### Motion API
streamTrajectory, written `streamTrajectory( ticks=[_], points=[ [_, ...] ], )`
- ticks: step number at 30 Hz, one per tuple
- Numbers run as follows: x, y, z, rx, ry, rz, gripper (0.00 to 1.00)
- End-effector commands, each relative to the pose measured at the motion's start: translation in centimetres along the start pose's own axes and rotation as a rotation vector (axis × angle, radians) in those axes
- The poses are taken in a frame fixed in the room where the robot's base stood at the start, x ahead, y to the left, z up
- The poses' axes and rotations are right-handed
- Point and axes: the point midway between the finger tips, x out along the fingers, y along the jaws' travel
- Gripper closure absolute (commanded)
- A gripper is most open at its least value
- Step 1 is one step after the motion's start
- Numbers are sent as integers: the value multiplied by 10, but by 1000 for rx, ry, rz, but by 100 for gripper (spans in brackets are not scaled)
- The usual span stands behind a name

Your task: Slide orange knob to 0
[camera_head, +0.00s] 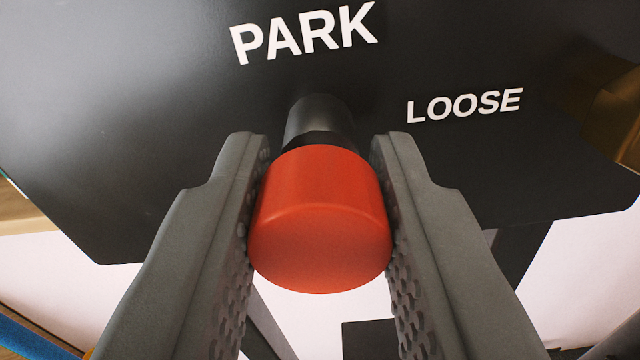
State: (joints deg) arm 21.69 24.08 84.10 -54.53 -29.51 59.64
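An orange-red knob (320,220) with a rounded cylinder shape sits between the two grey fingers of my gripper (319,190). Both textured finger pads lie against its sides, with no clear gap on either side. The knob is mounted on a short dark stem (319,118) that comes out of a dark panel (150,130). White lettering on the panel reads PARK (303,33) above the knob and LOOSE (464,105) to its upper right. No 0 mark shows in this view.
The panel's lower edge runs behind the fingers. A dark post (518,255) stands below the panel at the right. A brown object (612,105) shows at the right edge, and a blue strip (25,340) at the lower left. Pale floor lies below.

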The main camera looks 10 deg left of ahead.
Motion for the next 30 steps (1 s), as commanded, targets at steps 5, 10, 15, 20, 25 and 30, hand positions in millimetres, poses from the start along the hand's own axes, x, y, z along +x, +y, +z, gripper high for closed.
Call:
streamTrajectory(
  ticks=[5, 10, 15, 20, 25, 30],
  points=[
    [-2, 0, 0, 0, 0, 0, 100],
    [-15, 0, 0, -1, -1, 1, 100],
    [-26, 0, 1, 0, -1, 0, 100],
    [-26, 0, 1, 0, -1, 0, 100],
    [-26, 0, 1, 0, -1, 0, 52],
    [-26, 0, 0, 0, -1, 0, 51]
  ],
)
